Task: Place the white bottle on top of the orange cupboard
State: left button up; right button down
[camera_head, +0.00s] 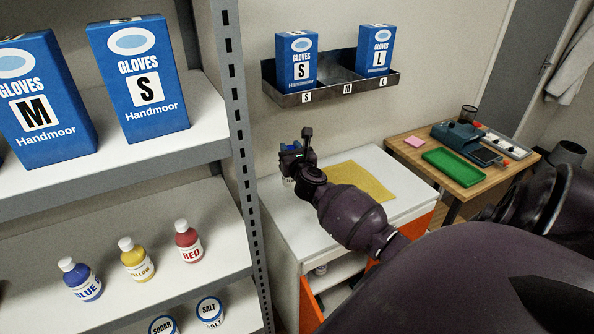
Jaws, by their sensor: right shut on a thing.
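The orange cupboard (308,310) stands right of the shelf unit, with a white top (285,225), orange edges and an open front. My right arm reaches in from the right, over the cupboard. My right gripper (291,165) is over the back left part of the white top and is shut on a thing. A small pale part of that thing, seemingly the white bottle (289,180), shows below the fingers; the rest is hidden by the gripper. I cannot tell whether it touches the top. My left gripper is not in view.
A yellow sheet (358,182) lies on the cupboard top. The grey shelf post (238,130) stands close to its left. Shelves hold glove boxes (138,80) and blue, yellow and red bottles (189,242). A wall rack (335,88) hangs above; a wooden table (465,180) stands at right.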

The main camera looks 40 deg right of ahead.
aim_at(291, 185)
notch_tip(291, 185, down, 3)
jog(key=shift+r, duration=0.15)
notch_tip(291, 185, down, 5)
jog(key=shift+r+b, duration=0.1)
jog(key=shift+b, duration=0.2)
jog(key=shift+f+b, duration=0.35)
jog(key=shift+f, duration=0.1)
jog(key=shift+f+b, duration=0.45)
jog(key=shift+f, duration=0.2)
notch_tip(291, 185, down, 3)
jog(key=shift+f+b, duration=0.1)
jog(key=shift+b, duration=0.9)
jog(key=shift+f, duration=0.2)
jog(key=shift+r, duration=0.1)
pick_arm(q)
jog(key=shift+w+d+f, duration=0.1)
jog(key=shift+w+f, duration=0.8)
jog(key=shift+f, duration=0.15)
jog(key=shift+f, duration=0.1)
pick_arm(e)
jog(key=shift+f, duration=0.2)
